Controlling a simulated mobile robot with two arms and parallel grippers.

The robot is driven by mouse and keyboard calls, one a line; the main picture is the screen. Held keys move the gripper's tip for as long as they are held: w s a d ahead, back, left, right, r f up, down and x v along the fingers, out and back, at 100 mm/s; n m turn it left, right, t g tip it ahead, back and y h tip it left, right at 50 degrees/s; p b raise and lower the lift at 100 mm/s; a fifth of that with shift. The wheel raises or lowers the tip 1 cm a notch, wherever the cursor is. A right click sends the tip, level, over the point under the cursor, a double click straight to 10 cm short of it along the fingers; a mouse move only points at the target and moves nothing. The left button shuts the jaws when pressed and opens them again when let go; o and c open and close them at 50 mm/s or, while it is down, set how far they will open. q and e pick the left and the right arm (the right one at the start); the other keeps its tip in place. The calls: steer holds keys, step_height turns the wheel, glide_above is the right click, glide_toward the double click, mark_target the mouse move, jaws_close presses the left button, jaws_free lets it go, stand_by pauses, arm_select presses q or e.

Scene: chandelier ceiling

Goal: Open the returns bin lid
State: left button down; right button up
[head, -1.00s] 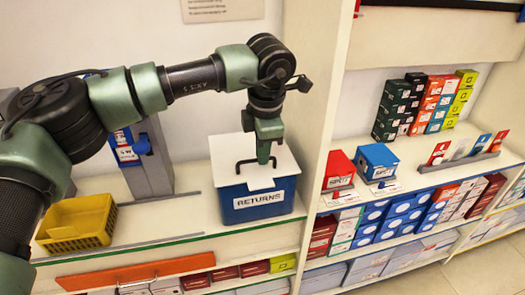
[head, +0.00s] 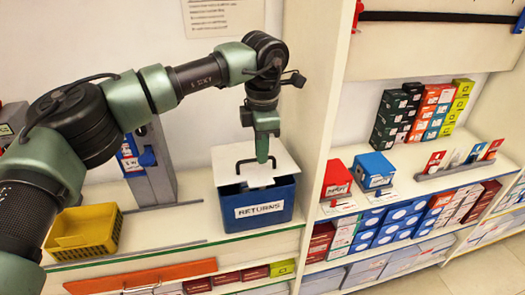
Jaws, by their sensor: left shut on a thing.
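The blue returns bin (head: 285,205) with its white "RETURNS" label stands on the white counter, left of the tall shelf divider. Its white lid (head: 284,164) is raised and tilted above the bin, with a dark gap under the lid's front edge. A dark bar handle (head: 238,164) shows on top of the lid. My left gripper (head: 263,158) points down over the lid and is shut on the handle; the fingers hide part of it. Whether the lid's back edge touches the bin is hidden. My right gripper is out of view.
A yellow basket (head: 84,232) and a grey stand (head: 150,170) are to the left on the counter. The divider (head: 308,110) rises close on the right. Red (head: 337,178) and blue boxes (head: 374,170) stand on the shelf beyond it.

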arm_select(q)
steer(key=w+a+r+p, duration=0.2)
steer(key=w+r+p, duration=0.3)
steer(key=r+p, duration=0.1)
stand_by(0.3)
